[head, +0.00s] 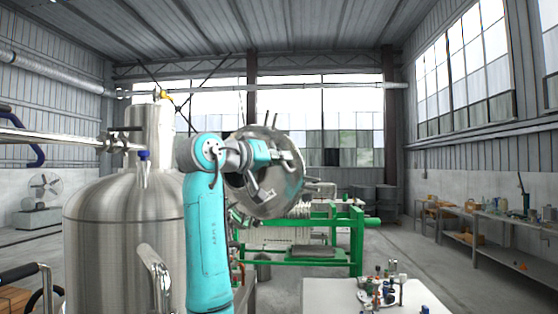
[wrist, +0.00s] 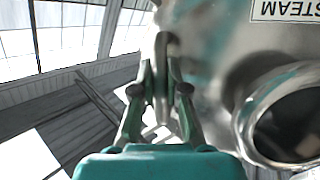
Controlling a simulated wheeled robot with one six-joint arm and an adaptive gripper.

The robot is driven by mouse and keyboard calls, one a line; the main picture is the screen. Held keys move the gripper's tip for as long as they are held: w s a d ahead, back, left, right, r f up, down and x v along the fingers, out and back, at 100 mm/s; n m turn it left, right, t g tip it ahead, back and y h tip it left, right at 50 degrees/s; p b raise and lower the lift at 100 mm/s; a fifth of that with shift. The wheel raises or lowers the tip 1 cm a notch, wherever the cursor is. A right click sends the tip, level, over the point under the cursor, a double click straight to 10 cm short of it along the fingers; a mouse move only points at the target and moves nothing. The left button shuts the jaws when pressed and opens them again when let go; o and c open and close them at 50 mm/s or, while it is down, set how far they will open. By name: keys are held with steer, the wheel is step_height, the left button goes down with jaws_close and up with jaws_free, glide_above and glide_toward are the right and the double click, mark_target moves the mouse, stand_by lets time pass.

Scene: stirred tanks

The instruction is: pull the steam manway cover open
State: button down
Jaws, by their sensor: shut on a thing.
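The steam manway cover (head: 287,200) is a large round shiny metal disc. It stands tilted, right of the steel tank and partly behind my arm. In the wrist view the cover (wrist: 215,50) fills the upper right, with an upside-down STEAM label (wrist: 283,9) at the top edge. My gripper (wrist: 162,82) is shut on the cover's grey metal handle (wrist: 167,50), its fingers on both sides of the bar. In the head view the grip is small and hard to make out. The cover's hinge and the opening's state cannot be told.
The steel tank (head: 120,235) with pipes stands left. A round metal ring (wrist: 245,115) with a dark inside is close right of my fingers. A green frame (head: 320,258) stands behind, a white table (head: 335,295) in front, workbenches (head: 500,238) at right. Floor between is clear.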

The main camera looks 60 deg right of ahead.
steer(key=shift+n+t, duration=0.6)
steer(key=shift+t, duration=0.2)
steer(key=d, duration=0.2)
steer(key=d+r, duration=0.1)
steer(key=d, duration=0.2)
steer(key=shift+w+d+r, duration=0.1)
steer(key=shift+d+r, duration=0.05)
steer(key=shift+d, duration=0.15)
steer(key=c, duration=1.2)
jaws_free()
steer(key=a, duration=0.4)
steer(key=w+a, duration=0.1)
steer(key=a, duration=0.3)
steer(key=w+a, duration=0.1)
steer(key=a, duration=0.3)
steer(key=shift+r, duration=0.25)
